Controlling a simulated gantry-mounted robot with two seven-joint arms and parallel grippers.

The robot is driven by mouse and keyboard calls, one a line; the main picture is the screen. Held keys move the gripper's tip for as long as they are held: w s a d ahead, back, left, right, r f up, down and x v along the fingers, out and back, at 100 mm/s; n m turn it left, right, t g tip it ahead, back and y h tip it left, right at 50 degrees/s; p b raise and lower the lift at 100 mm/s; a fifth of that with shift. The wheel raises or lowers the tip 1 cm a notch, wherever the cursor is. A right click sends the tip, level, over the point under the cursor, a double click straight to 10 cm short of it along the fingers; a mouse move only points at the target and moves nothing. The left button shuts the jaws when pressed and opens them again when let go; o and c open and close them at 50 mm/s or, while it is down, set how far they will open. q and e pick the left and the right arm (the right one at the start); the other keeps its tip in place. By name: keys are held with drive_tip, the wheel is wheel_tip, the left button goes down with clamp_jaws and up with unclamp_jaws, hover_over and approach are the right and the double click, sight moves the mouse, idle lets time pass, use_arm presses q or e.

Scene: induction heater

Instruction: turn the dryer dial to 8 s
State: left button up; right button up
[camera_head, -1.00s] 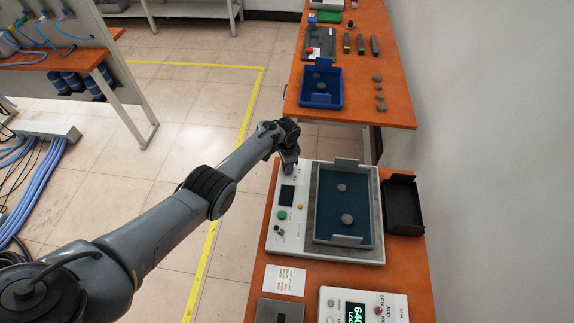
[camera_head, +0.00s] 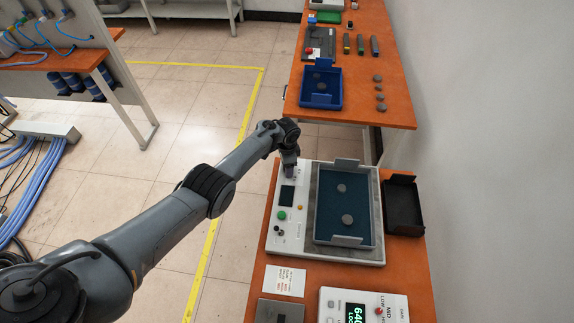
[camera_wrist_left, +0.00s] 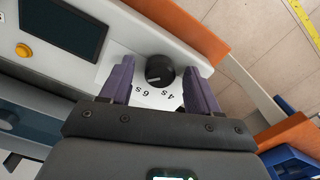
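The dryer (camera_head: 312,258) is a white panel with a tray, on the orange bench. Its black dial (camera_wrist_left: 160,71) shows in the left wrist view, with a white pointer mark toward the left of the picture. The printed marks 4S and 6S are readable beside it; other marks are hidden. My left gripper (camera_wrist_left: 159,66) is open, its purple fingers on either side of the dial with visible gaps. In the head view my left gripper (camera_head: 290,170) is over the panel's far left corner and hides the dial. My right gripper is not in view.
A dark display (camera_head: 287,195), green button (camera_head: 282,215) and yellow button (camera_head: 300,207) are on the panel. The blue dryer tray (camera_head: 323,205) holds two grey discs. A black bin (camera_head: 402,210) stands to the right. A blue tray (camera_head: 336,100) is on the farther bench.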

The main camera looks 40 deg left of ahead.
use_arm(q)
wheel_tip(320, 180, up, 11)
drive_tip(key=p, duration=0.5)
idle(0.3)
drive_tip(key=shift+f, duration=0.15)
